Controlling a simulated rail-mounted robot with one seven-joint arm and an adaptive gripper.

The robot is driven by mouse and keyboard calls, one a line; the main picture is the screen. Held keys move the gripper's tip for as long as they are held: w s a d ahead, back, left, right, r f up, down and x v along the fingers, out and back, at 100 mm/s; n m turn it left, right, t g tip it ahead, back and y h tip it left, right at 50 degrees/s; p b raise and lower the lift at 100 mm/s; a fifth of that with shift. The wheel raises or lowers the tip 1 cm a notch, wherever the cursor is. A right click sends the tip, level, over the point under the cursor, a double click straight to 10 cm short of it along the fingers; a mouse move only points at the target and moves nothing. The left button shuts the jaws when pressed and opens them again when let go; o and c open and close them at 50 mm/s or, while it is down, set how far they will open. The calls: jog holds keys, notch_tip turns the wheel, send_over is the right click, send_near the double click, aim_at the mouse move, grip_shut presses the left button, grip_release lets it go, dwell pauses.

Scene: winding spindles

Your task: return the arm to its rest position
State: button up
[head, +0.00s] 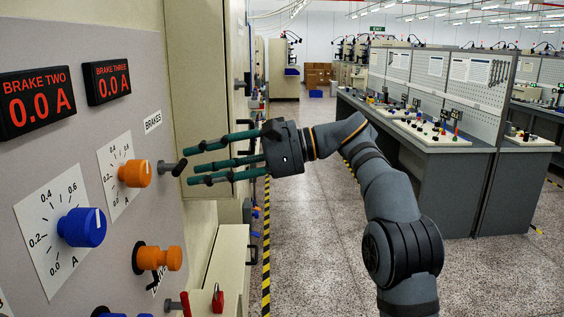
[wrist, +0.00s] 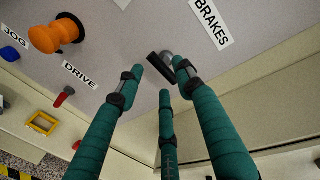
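My gripper (head: 196,165) is at the end of my arm, which reaches left toward the grey control panel (head: 85,150). Its three green fingers are extended and spread apart, with nothing held between them. They also show in the wrist view (wrist: 160,80), pointing at the panel. A black-handled lever (head: 173,167) sticks out of the panel just beyond the fingertips, below the BRAKES label (head: 153,122). The lever also shows between the fingertips in the wrist view (wrist: 158,66). I cannot tell whether a fingertip touches it.
Orange (head: 135,173) and blue (head: 82,227) knobs stick out of the panel. A red switch (head: 217,298) is low beside it. A beige cabinet (head: 196,80) stands behind the gripper. A workbench (head: 430,140) is at right; open floor (head: 310,240) lies between.

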aim_at(183, 167)
jog(key=d+r, duration=0.1)
jog(key=d, duration=0.7)
jog(key=a, duration=0.4)
jog(key=a+f, duration=0.1)
jog(key=a, duration=0.3)
jog(key=a+f, duration=0.1)
jog(key=a, duration=0.3)
jog(key=shift+s+a, duration=0.15)
jog(key=shift+a, duration=0.25)
jog(key=shift+r+m+p, duration=0.3)
jog(key=shift+m+p, duration=0.3)
jog(key=shift+p, duration=0.4)
jog(key=shift+d+f+m+g, duration=0.15)
jog(key=shift+f+m+g, duration=0.1)
jog(key=shift+m+g, duration=0.25)
jog(key=shift+r, duration=0.1)
